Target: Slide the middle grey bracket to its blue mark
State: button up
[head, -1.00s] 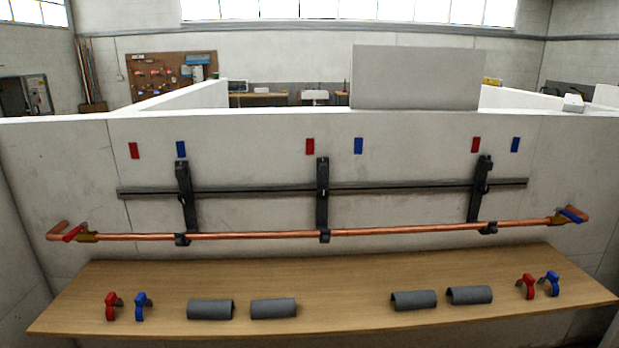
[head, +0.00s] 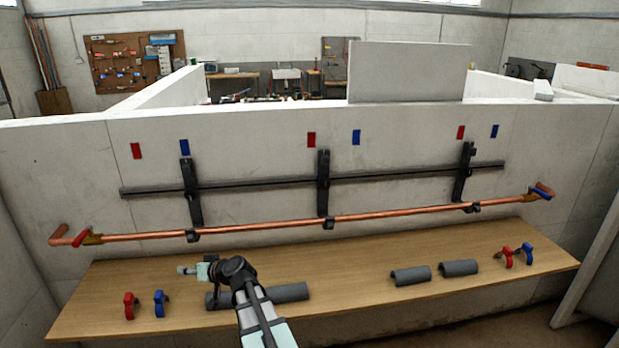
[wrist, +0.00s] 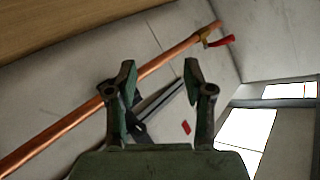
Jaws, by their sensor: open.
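The middle grey bracket (head: 323,185) is a dark upright bar on the dark wall rail, with its lower end at the copper pipe. Its top lies below and between a red mark (head: 311,139) and its blue mark (head: 356,137), nearer the red one. My gripper (wrist: 158,80) is open and empty in the wrist view. In the head view, my arm's end is low over the left part of the bench, well left of and below the middle bracket. The wrist view shows a dark bracket (wrist: 133,118) partly hidden behind a finger; it looks like the left one.
The copper pipe (head: 270,225) runs along the wall, with a red-handled valve (head: 88,238) at left and a blue-handled one at right. Grey half-shells (head: 410,275) and red and blue clips (head: 160,303) lie on the wooden bench (head: 350,270). The left bracket (head: 191,190) and right bracket (head: 463,172) share the rail.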

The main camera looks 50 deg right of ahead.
jog(key=s+d+r+m+t+h+b, duration=0.1)
jog(key=s+d+r+h, duration=0.15)
jog(key=d, duration=0.45)
jog(key=s+d+r+h, duration=0.1)
jog(key=d+r+h, duration=0.15)
jog(key=d, duration=0.45)
jog(key=m+h+b, duration=0.4)
jog(key=h, duration=0.6)
send_near(326, 161)
jog(key=shift+g, duration=0.3)
jog(key=p+x, duration=0.4)
jog(key=x, duration=0.6)
jog(key=shift+r+p, duration=0.15)
jog(key=shift+p, duration=0.2)
jog(key=shift+w+d, duration=0.4)
jog(key=shift+w, duration=0.15)
grip_shut()
jog(key=shift+f+b, duration=0.2)
jog(key=shift+b, duration=0.1)
